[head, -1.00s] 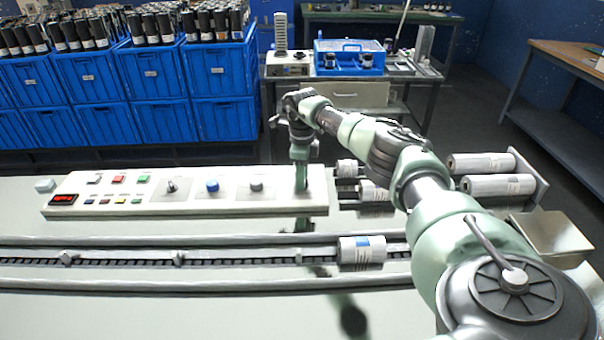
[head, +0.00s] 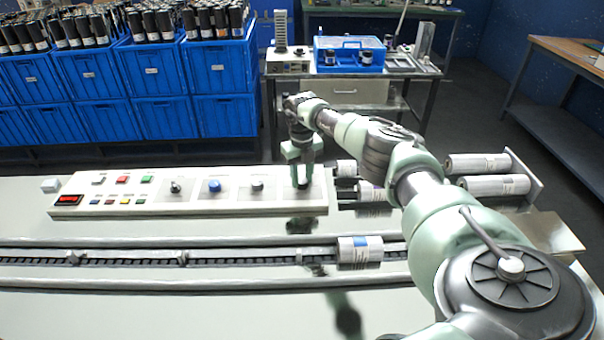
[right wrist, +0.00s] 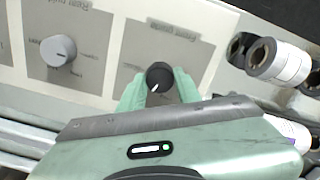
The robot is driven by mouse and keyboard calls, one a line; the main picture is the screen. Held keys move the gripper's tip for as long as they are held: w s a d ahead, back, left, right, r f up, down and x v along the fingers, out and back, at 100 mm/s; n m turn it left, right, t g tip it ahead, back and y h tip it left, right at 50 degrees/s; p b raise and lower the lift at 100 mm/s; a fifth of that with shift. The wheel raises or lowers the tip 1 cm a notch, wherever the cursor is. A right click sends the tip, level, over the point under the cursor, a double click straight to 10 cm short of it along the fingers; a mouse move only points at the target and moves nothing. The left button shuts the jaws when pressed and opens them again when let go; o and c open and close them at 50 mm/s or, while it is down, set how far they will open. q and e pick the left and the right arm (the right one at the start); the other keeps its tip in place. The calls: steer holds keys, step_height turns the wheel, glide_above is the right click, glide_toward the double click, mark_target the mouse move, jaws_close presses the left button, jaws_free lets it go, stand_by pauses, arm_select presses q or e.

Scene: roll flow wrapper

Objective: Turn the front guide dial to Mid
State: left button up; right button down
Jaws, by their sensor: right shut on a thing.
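The front guide dial (right wrist: 159,76) is a small dark round knob with a white pointer line, on a grey plate labelled "Front guide" in the right wrist view. Its pointer is toward the lower left of that picture; the position lettering is too blurred or covered to read. My right gripper (head: 303,183) is at the right end of the white control panel (head: 110,208), pointing down. Its two pale green fingers stand on either side of the dial, shut on it. My left gripper is not in view.
The grey rear guide dial (right wrist: 59,50) is beside it, left in the right wrist view. A blue knob (head: 214,186) and a black switch (head: 176,187) are farther left. A conveyor with a wrapped roll (head: 360,252) runs in front; more rolls (head: 490,185) lie right.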

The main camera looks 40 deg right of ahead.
mark_target(302, 180)
steer(key=shift+m+p, duration=0.3)
steer(key=shift+m, duration=0.7)
steer(key=c, duration=1)
jaws_free()
step_height(302, 180, up, 8)
steer(key=shift+f+b, duration=0.1)
steer(key=shift+b, duration=0.45)
